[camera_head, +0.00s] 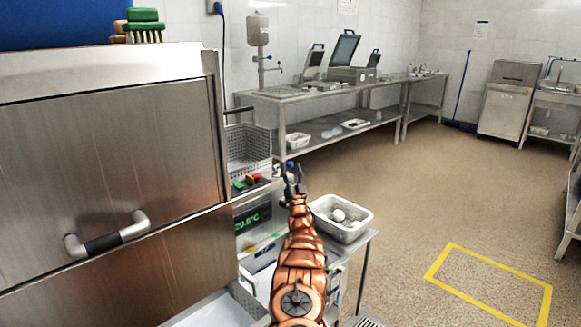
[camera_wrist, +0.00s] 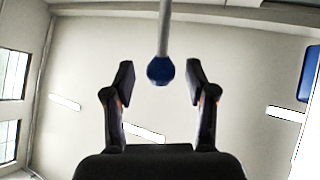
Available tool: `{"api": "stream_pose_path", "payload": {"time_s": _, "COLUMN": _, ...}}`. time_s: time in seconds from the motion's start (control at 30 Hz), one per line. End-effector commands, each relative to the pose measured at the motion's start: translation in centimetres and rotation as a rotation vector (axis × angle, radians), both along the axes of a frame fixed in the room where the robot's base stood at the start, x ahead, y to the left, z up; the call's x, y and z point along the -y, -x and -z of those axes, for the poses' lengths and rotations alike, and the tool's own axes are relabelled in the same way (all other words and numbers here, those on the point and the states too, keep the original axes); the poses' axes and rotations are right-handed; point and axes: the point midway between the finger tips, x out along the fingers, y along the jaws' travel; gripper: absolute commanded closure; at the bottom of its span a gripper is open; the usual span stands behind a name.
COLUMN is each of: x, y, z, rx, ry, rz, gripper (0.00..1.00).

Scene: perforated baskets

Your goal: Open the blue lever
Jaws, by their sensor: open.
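The blue lever shows in the wrist view as a round blue knob (camera_wrist: 160,70) on a thin grey rod that comes down from the top edge. My gripper (camera_wrist: 159,82) is open, one dark finger left of the knob and one right. The knob appears between the fingertips with gaps on both sides; its depth relative to them is hard to tell. In the head view my gripper (camera_head: 292,180) points up at the end of my orange arm, right of the steel machine. A small blue spot (camera_head: 290,165) between its fingers may be the knob.
A steel machine with a bar handle (camera_head: 107,240) fills the left. A perforated basket (camera_head: 248,150) and coloured buttons (camera_head: 253,178) are near my gripper. A white tub (camera_head: 342,231) stands on a low table to the right. The floor at right is open, with a yellow outline (camera_head: 490,258).

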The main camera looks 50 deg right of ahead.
Motion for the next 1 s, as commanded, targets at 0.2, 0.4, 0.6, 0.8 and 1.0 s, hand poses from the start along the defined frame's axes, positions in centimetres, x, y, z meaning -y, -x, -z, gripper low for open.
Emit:
{"api": "stream_pose_path", "payload": {"time_s": 0.2, "x": -0.9, "y": 1.3, "z": 1.3, "rx": 0.001, "ry": -0.002, "rz": 0.002, "gripper": 0.44}}
{"api": "stream_pose_path", "payload": {"time_s": 0.4, "x": -1.9, "y": 2.5, "z": 2.8, "rx": 0.001, "ry": -0.002, "rz": 0.001, "gripper": 0.44}}
{"api": "stream_pose_path", "payload": {"time_s": 0.6, "x": -3.0, "y": 4.1, "z": 4.7, "rx": 0.000, "ry": -0.004, "rz": 0.002, "gripper": 0.44}}
{"api": "stream_pose_path", "payload": {"time_s": 0.8, "x": -4.0, "y": 5.3, "z": 6.1, "rx": 0.000, "ry": -0.001, "rz": 0.001, "gripper": 0.44}}
{"api": "stream_pose_path", "payload": {"time_s": 1.0, "x": -4.5, "y": 6.0, "z": 6.9, "rx": 0.001, "ry": -0.002, "rz": 0.001, "gripper": 0.44}}
